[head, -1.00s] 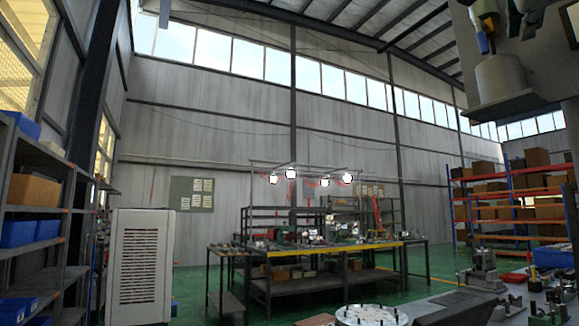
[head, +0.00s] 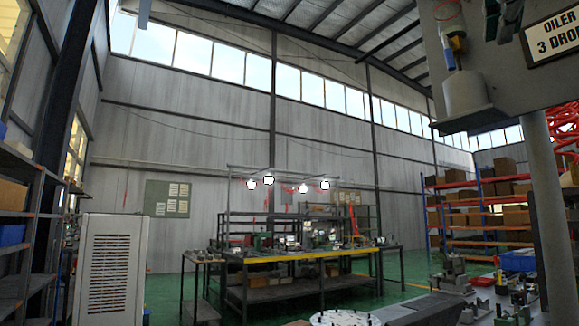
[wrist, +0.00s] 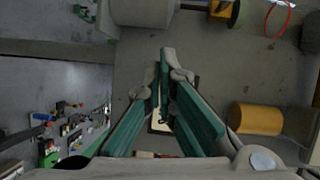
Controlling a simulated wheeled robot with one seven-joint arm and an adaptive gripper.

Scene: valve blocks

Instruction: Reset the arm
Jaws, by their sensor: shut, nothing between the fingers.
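My gripper (wrist: 163,78) shows in the wrist view, with its green-padded fingers drawn together at the tips and nothing held between them.
In the wrist view, a yellow cylinder (wrist: 256,118) is at right and a cluttered bench (wrist: 62,130) at left. In the head view, a grey machine housing with an oiler sign (head: 556,33) overhangs at upper right. A workbench (head: 300,258) stands mid-room, and a round white plate (head: 345,318) is at the bottom.

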